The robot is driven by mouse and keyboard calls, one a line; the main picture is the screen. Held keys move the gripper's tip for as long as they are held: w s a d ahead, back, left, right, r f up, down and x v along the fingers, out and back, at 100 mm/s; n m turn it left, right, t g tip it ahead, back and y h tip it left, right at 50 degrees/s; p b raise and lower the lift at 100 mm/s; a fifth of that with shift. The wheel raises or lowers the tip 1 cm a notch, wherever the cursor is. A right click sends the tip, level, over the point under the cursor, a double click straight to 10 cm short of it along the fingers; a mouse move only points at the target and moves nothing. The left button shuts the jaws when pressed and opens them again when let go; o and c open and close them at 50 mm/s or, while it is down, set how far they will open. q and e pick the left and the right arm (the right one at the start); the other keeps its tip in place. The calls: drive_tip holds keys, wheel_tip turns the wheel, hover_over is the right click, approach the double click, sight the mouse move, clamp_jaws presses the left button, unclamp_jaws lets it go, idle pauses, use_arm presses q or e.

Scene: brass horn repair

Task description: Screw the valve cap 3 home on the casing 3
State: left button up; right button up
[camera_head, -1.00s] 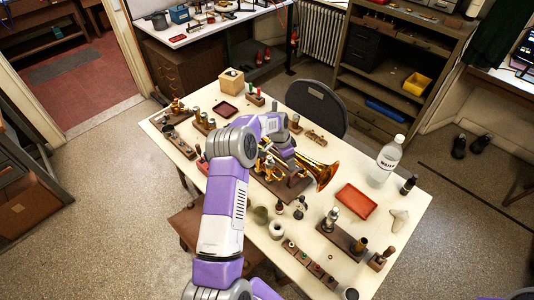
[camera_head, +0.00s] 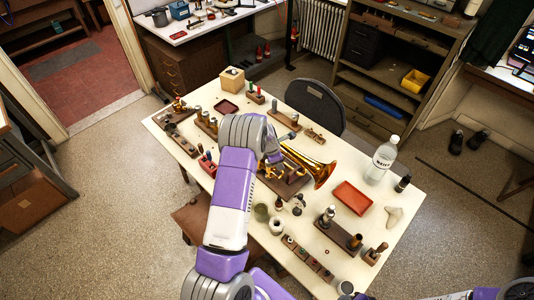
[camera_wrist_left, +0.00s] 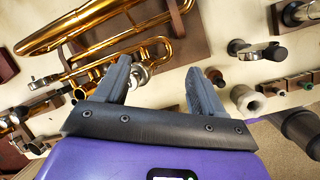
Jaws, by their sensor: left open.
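The brass horn (camera_head: 320,172) lies on its dark wooden stand on the table, and its tubing (camera_wrist_left: 95,28) fills the upper left of the left wrist view. My left gripper (camera_wrist_left: 158,78) is open, with a clear gap between its fingers. A small silvery round part (camera_wrist_left: 142,74) shows just beside its left finger, near the horn. I cannot tell whether that part is valve cap 3 or a casing. In the head view my left arm hides the gripper and part of the valves. My right gripper is not in view.
A red tray (camera_head: 352,198) and a water bottle (camera_head: 382,160) stand right of the horn. Several small tools and wooden blocks line the table's front. A dark chair (camera_head: 316,105) is behind the table.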

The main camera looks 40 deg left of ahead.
use_arm(q)
drive_tip(key=a+f+n, duration=0.1)
drive_tip(key=f+n, duration=0.1)
drive_tip(key=n, duration=0.1)
drive_tip(key=a+f+n+y+p, duration=0.1)
drive_tip(key=a+f+n, duration=0.1)
drive_tip(key=n, duration=0.2)
drive_tip(key=a+f+n, duration=0.1)
drive_tip(key=f+n, duration=0.1)
drive_tip(key=n, duration=0.2)
drive_tip(key=shift+w+a+y+p, duration=0.15)
drive_tip(key=shift+a+y+p, duration=0.15)
drive_tip(key=shift+y, duration=0.1)
drive_tip(key=shift+r, duration=0.1)
drive_tip(key=shift+c, duration=0.3)
drive_tip(key=c, duration=1.2)
drive_tip(key=shift+m+t+h+b, duration=0.35)
drive_tip(key=shift+m+b, duration=0.45)
drive_tip(key=shift+b, duration=0.45)
drive_tip(key=shift+a+m+h+b, duration=0.15)
drive_tip(key=shift+m+h+b, duration=0.4)
drive_tip(key=shift+m+b, duration=0.75)
drive_tip(key=shift+m, duration=0.3)
